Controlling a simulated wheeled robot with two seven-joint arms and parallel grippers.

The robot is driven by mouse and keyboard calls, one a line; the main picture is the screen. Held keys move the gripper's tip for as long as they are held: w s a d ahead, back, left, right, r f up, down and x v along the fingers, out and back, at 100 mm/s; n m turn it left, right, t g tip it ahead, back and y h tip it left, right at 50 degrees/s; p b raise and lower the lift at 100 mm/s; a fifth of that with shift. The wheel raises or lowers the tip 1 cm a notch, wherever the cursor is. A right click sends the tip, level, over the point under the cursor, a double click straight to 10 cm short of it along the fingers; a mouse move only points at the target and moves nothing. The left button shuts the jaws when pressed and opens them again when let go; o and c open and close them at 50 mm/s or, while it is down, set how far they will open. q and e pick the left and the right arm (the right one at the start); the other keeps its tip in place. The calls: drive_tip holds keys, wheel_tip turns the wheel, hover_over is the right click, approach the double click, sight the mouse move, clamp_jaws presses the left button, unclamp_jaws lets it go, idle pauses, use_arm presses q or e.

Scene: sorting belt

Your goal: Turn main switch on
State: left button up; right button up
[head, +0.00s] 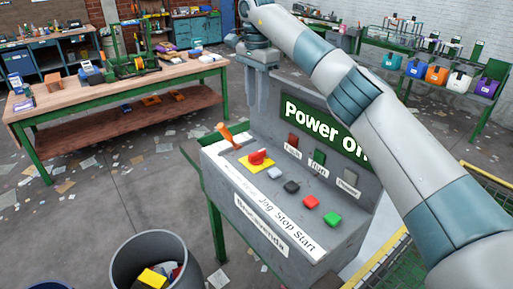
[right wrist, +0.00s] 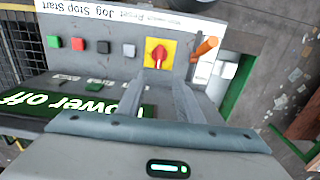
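The main switch (head: 256,158) is a red rotary knob on a yellow plate, on the sloped top of a grey control console (head: 215,160). It also shows in the right wrist view (right wrist: 158,55), just beyond the fingertips, with its handle pointing along the finger direction. My right gripper (head: 262,112) hangs behind the knob in the head view. In the right wrist view its two fingers (right wrist: 158,88) are apart with nothing between them, not touching the knob. The green display (right wrist: 30,100) reads "Power off"; its end is hidden by my arm in the head view. My left gripper is out of view.
An orange lever (head: 226,133) stands close beside the switch. Grey, black, red (head: 310,202) and green (head: 332,219) buttons line the panel. Indicator lamps sit on the upright back. A bin (head: 118,262) stands in front of the console; a workbench (head: 110,95) is behind left.

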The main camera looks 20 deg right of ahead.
sight(257, 152)
wheel_tip(257, 152, down, 15)
drive_tip(key=p, duration=0.7)
drive_tip(key=shift+s+f, duration=0.1)
drive_tip(key=shift+f, duration=0.85)
clamp_jaws()
